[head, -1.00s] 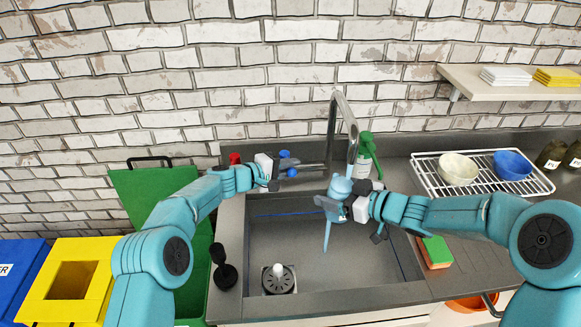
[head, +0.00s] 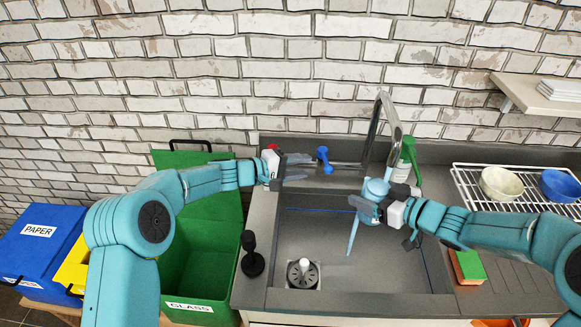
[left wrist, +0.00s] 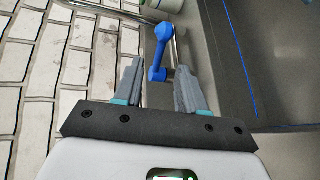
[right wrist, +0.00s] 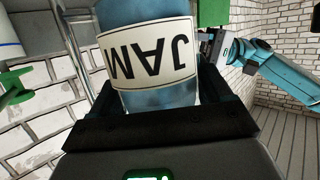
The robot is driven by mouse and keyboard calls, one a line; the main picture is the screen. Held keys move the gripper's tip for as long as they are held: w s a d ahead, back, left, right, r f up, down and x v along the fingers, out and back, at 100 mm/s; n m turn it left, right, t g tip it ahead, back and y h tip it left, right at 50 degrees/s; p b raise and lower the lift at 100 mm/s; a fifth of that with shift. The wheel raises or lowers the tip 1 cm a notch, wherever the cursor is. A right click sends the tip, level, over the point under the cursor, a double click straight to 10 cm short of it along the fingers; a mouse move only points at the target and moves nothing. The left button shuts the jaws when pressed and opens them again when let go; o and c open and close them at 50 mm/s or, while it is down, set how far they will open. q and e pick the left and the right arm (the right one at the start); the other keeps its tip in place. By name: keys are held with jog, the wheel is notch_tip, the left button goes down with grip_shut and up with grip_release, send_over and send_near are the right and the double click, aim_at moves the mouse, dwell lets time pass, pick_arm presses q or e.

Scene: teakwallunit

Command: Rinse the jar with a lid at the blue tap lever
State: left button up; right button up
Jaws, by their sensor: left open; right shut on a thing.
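The jar (head: 375,190) is blue with a white JAM label, which shows in the right wrist view (right wrist: 150,55). My right gripper (head: 378,205) is shut on it and holds it under the tap spout (head: 396,135). A blue stream of water (head: 353,237) runs below the jar into the sink. No lid can be made out. The blue tap lever (head: 323,158) stands left of the spout. My left gripper (head: 307,168) is open and empty, just left of the lever. In the left wrist view the lever (left wrist: 158,58) shows beyond the gap between its fingers.
The sink (head: 375,275) lies below, with a plugged drain (head: 303,273). A green bottle (head: 404,160) stands behind the jar. A dish rack (head: 470,195) with bowls and a sponge (head: 467,266) are to the right. Waste bins (head: 205,285) stand left.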

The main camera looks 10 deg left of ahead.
pick_arm(q)
jog(key=shift+v, duration=1.55)
jog(key=shift+r, duration=0.1)
jog(key=shift+r+p, duration=0.35)
jog(key=shift+p, duration=0.15)
jog(key=shift+f, duration=0.1)
dwell(0.3)
jog(key=shift+r+p, duration=0.35)
jog(key=shift+r, duration=0.15)
